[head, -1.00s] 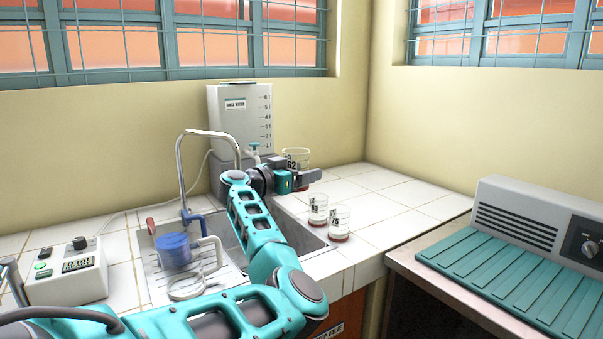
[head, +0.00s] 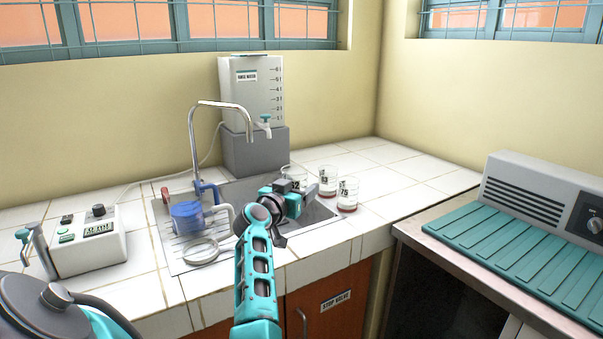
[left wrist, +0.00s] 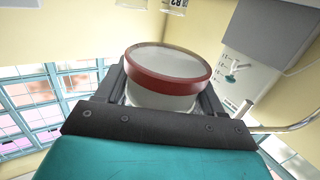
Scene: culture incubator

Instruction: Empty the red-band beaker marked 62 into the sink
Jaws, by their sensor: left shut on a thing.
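My left gripper (head: 302,192) is shut on a clear beaker (head: 293,172), partly hidden behind the gripper in the head view. Part of its number label shows there, but too little to read surely. In the left wrist view, the beaker (left wrist: 168,84) sits between the two dark fingers, with a wide red band around it and a pale round face. I cannot tell its exact tilt or whether it holds liquid. The sink (head: 268,222) is set in the white tiled counter, and the gripper is above its right part. My right gripper is not in view.
Two beakers with red at the bottom (head: 328,183) (head: 347,196) stand right of the sink. A tall tap (head: 222,104) and a blue container (head: 187,215) are at its left. A water tank (head: 252,92) stands behind. A control box (head: 88,240) sits left.

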